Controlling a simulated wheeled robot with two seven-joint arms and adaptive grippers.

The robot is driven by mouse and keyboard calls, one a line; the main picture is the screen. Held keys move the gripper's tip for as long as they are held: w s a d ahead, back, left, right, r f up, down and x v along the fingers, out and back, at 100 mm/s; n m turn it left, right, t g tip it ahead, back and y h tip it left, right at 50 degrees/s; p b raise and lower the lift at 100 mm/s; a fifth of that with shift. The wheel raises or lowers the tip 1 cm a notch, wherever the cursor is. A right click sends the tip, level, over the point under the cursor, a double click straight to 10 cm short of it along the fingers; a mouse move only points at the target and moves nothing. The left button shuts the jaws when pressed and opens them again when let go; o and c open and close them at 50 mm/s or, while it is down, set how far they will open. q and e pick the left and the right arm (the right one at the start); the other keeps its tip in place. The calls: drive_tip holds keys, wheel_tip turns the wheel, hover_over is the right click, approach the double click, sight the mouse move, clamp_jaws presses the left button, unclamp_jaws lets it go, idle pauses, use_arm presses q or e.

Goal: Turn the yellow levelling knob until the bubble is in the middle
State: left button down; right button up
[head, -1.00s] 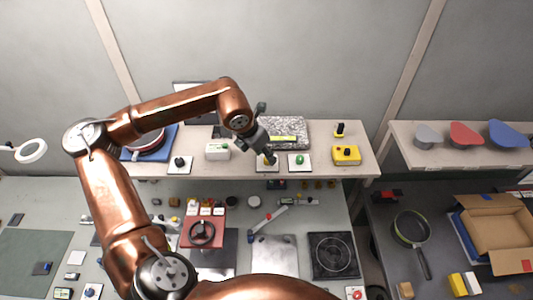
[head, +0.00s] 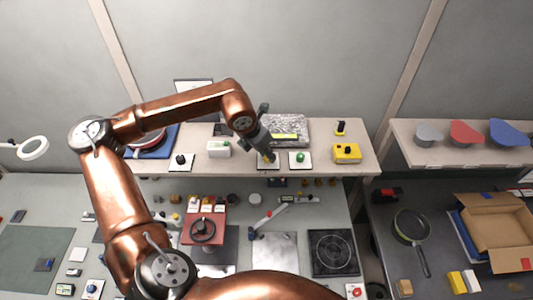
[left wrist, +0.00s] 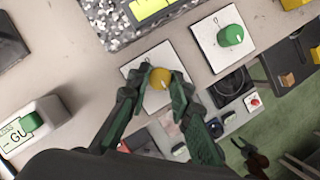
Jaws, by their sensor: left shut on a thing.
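The yellow levelling knob (left wrist: 160,78) sits on a white plate (left wrist: 133,68) near the shelf's front edge. My left gripper (head: 269,156) comes down onto it from above. In the left wrist view its two dark green fingers (left wrist: 161,88) are shut on the knob, one on each side. The grey speckled slab (head: 297,126) lies just behind, with a yellow-green level vial (head: 284,136) on it. Part of the vial shows at the top of the left wrist view (left wrist: 150,8); I cannot make out the bubble. My right gripper is not in view.
A green knob (left wrist: 231,35) on its own white plate stands close to the right. A white box with a green part (head: 219,149) stands to the left. A yellow box with a black knob (head: 346,152) is farther right. A lower bench lies in front.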

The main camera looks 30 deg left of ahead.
use_arm(q)
drive_tip(key=shift+a+f+m+h+b, duration=0.15)
drive_tip(key=shift+m+h+b, duration=0.15)
drive_tip(key=shift+m+b, duration=0.4)
drive_tip(key=shift+m+h+b, duration=0.3)
drive_tip(key=shift+m+b, duration=0.05)
drive_tip(key=shift+m, duration=0.55)
drive_tip(key=shift+r, duration=0.2)
drive_tip(key=c, duration=1.7)
unclamp_jaws()
drive_tip(key=shift+w, duration=0.1)
drive_tip(key=shift+c, duration=0.2)
